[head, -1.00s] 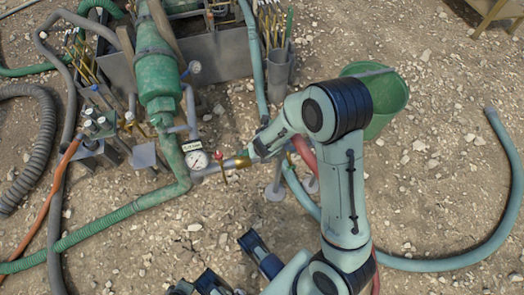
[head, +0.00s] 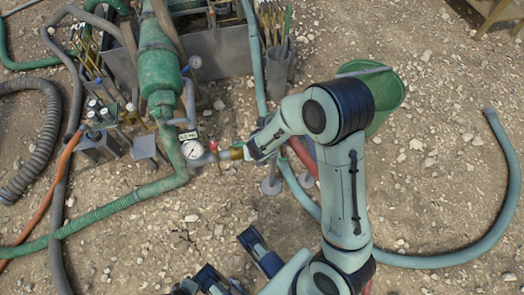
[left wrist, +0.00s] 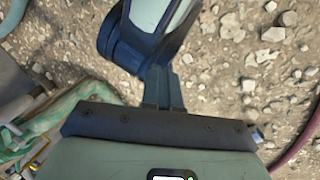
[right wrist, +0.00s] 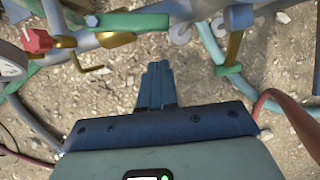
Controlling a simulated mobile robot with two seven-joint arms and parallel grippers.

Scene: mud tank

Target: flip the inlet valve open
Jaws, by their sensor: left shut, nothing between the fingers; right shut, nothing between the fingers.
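In the right wrist view a valve with a flat green lever (right wrist: 128,22) lies across the pipework near the top. Brass fittings and a red knob (right wrist: 36,40) are left of it. I cannot tell for certain which part is the inlet valve. My right gripper (right wrist: 157,68) is shut and empty, its tips over gravel just below the lever and apart from it in the picture. In the head view the right arm's end hides these fingers; a red handle (head: 214,147) shows beside a brass fitting (head: 237,153). My left gripper (left wrist: 162,78) is shut and empty over gravel.
A pressure gauge (head: 192,149) sits on the pipe left of the red handle. A green bucket (head: 385,100) stands behind my right arm. A teal hose (head: 500,190) curves over the gravel at right. A grey tank (head: 225,55) with rods stands behind. The front gravel is largely clear.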

